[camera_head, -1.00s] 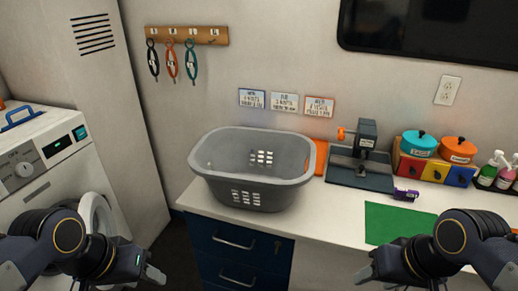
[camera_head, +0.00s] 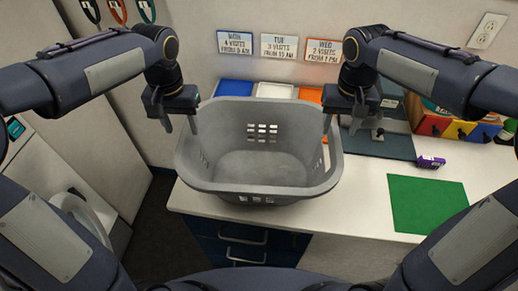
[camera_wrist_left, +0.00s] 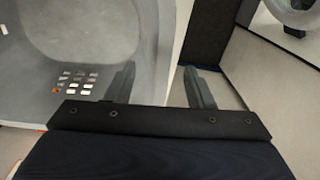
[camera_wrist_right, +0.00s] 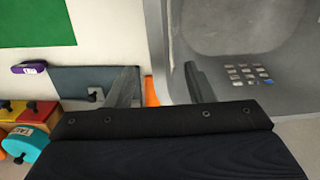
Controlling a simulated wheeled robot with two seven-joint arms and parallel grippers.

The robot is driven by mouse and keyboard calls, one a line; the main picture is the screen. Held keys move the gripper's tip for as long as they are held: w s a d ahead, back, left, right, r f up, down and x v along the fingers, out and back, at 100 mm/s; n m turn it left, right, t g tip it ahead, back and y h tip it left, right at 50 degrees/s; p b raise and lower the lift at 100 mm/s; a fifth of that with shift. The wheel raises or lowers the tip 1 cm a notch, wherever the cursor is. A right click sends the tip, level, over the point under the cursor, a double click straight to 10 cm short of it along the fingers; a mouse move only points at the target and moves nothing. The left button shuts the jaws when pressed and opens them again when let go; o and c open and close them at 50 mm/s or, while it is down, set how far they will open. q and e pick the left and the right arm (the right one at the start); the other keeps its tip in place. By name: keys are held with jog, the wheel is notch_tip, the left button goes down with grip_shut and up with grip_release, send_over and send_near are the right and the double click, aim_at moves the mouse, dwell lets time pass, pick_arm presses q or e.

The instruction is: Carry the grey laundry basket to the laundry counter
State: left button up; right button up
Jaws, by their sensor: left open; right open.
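The grey laundry basket (camera_head: 262,190) stands upright and empty on the white counter (camera_head: 360,215). My left gripper (camera_head: 180,128) is open at the basket's left rim. In the left wrist view the basket's wall (camera_wrist_left: 150,50) shows between its fingers (camera_wrist_left: 160,85), one finger over the inside and one outside. My right gripper (camera_head: 341,128) is open at the right rim. In the right wrist view its fingers (camera_wrist_right: 158,85) are on either side of the basket's rim (camera_wrist_right: 155,40). I cannot tell whether any finger touches the basket.
A green mat (camera_head: 425,205) and a purple item (camera_head: 431,162) lie to the right. Blue, white and orange trays (camera_head: 275,90) stand behind the basket. Blue drawers (camera_head: 245,240) are below the counter.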

aim_at(187, 145)
pick_arm(q)
jog(key=shift+w+f, duration=0.1)
jog(key=shift+f, duration=0.2)
pick_arm(e)
jog(key=shift+w+f, duration=0.1)
jog(key=shift+f, duration=0.25)
pick_arm(q)
notch_tip(187, 145, down, 7)
jog(key=shift+f, duration=0.15)
pick_arm(e)
notch_tip(187, 145, down, 7)
jog(key=shift+f, duration=0.1)
pick_arm(q)
jog(key=shift+a, duration=0.15)
jog(key=c, duration=1)
pick_arm(e)
jog(key=c, duration=1)
pick_arm(q)
grip_shut()
pick_arm(e)
jog(key=shift+d, duration=0.15)
grip_shut()
